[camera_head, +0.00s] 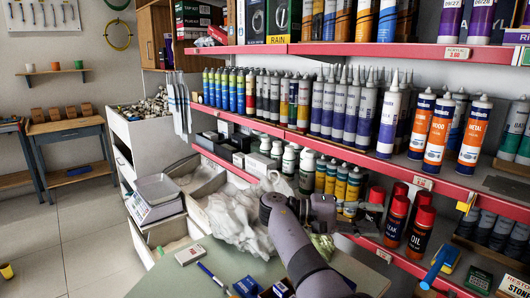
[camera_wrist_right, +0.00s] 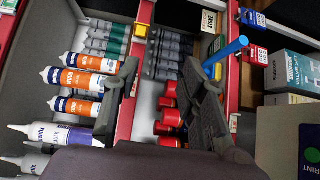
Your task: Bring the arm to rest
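My right arm (camera_head: 302,258) reaches up from the bottom of the head view and bends over toward the shelves at the right. My right gripper (camera_head: 366,218) is in front of the lower shelf, close to the red-capped spray cans (camera_head: 394,218). In the right wrist view its two dark fingers (camera_wrist_right: 163,80) stand well apart, with nothing held between them. Red caps (camera_wrist_right: 171,118) and a red shelf edge show in the gap beyond the fingers. How far the fingers are from the cans is hard to tell. My left gripper is not in view.
Red-edged shelves (camera_head: 452,182) packed with cartridges and bottles fill the right. White crumpled sheeting (camera_head: 238,220) lies beside my arm. A counter (camera_head: 220,268) below holds a small box (camera_head: 190,255) and a blue marker (camera_head: 207,270). The tiled floor (camera_head: 95,225) at left is mostly clear.

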